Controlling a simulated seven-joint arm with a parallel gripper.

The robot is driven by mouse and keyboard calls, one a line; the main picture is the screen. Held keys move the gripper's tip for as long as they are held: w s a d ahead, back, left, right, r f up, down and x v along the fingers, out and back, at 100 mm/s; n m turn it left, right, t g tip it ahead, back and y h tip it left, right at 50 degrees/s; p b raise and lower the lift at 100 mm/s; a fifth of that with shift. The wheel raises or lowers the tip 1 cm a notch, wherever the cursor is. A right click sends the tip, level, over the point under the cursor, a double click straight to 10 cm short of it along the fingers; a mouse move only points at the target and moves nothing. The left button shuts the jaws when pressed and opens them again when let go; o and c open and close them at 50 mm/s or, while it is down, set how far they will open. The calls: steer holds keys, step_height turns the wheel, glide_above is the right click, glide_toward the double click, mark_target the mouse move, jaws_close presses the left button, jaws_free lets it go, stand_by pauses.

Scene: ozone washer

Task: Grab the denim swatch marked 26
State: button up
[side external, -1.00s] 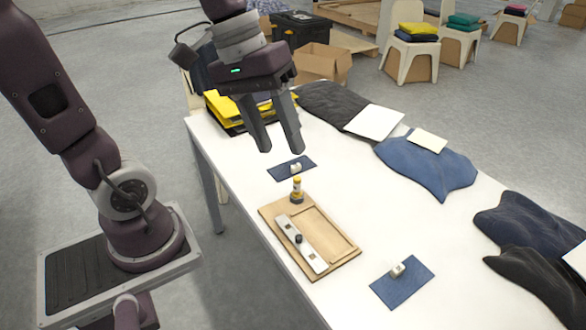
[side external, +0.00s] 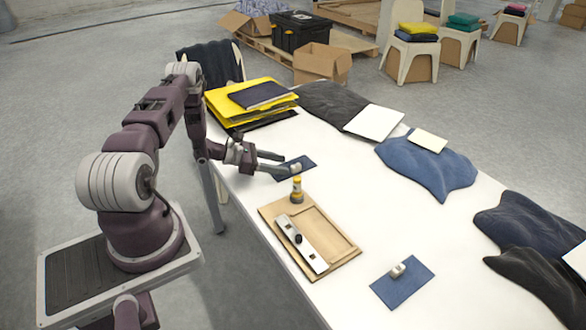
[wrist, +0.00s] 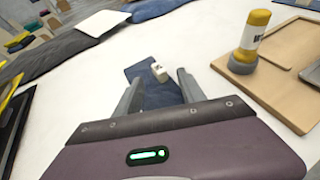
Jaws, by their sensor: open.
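Two dark blue denim swatches lie flat on the white table, each with a small pale block on it. The far swatch (side external: 306,161) is by my gripper (side external: 284,165); the near swatch (side external: 411,274) lies nearer the camera. In the wrist view the far swatch (wrist: 160,93) and its block (wrist: 160,73) show between the fingertips of my gripper (wrist: 158,80). My gripper is open and low, with nothing held. The block has a dark mark that I cannot read, so I cannot tell which swatch is 26.
A wooden tray (side external: 335,268) with a metal bar (side external: 305,249) stands close by. A yellow-topped bottle (side external: 297,190) is at its far corner, right of my gripper in the wrist view. Yellow folders (side external: 232,108) lie behind.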

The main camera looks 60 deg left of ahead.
mark_target(292, 166)
steer(key=x, duration=0.4)
jaws_close()
steer(key=shift+r, duration=0.1)
